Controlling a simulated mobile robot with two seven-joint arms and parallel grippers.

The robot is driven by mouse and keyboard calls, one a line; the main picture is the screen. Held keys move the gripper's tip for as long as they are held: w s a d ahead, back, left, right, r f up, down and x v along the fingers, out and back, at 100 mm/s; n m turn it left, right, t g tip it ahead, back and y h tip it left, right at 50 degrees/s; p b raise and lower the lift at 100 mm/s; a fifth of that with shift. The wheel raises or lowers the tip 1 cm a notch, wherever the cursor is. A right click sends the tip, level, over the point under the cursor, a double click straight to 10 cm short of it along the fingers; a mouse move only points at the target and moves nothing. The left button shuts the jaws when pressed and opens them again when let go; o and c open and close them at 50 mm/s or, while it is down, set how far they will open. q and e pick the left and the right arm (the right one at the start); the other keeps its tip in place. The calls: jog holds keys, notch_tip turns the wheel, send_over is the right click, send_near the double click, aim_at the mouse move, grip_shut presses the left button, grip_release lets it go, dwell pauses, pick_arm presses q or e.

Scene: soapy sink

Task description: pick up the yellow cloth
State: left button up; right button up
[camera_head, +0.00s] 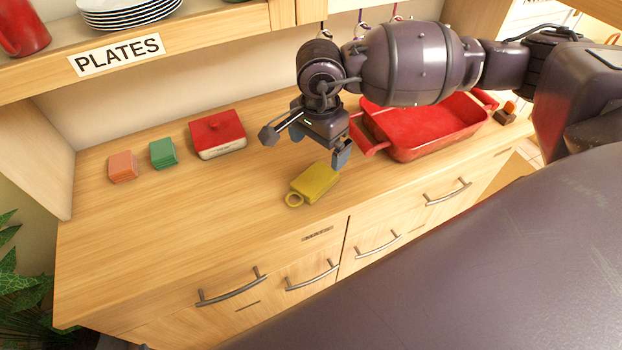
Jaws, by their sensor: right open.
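The yellow cloth (318,183) lies folded on the wooden counter, near its front edge. A yellow ring shows at its lower left end. My right gripper (306,144) hangs above and just behind the cloth, open, with its fingers pointing down and apart. One finger is at the left and the other at the right, close to the cloth's upper right end. Nothing shows between the fingers. My left gripper is not in view.
A red tray (420,146) with handles stands right of the cloth. A red-lidded box (217,134), a green block (163,153) and an orange block (122,167) stand at the left. A shelf marked PLATES (117,54) overhangs the back. The counter left of the cloth is clear.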

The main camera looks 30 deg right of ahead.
aim_at(314, 178)
jog(key=f, duration=1)
jog(key=shift+w+a+f, duration=0.25)
jog(key=shift+w+f, duration=0.05)
jog(key=shift+c, duration=0.5)
jog(key=c, duration=1)
jog(key=shift+r, duration=0.15)
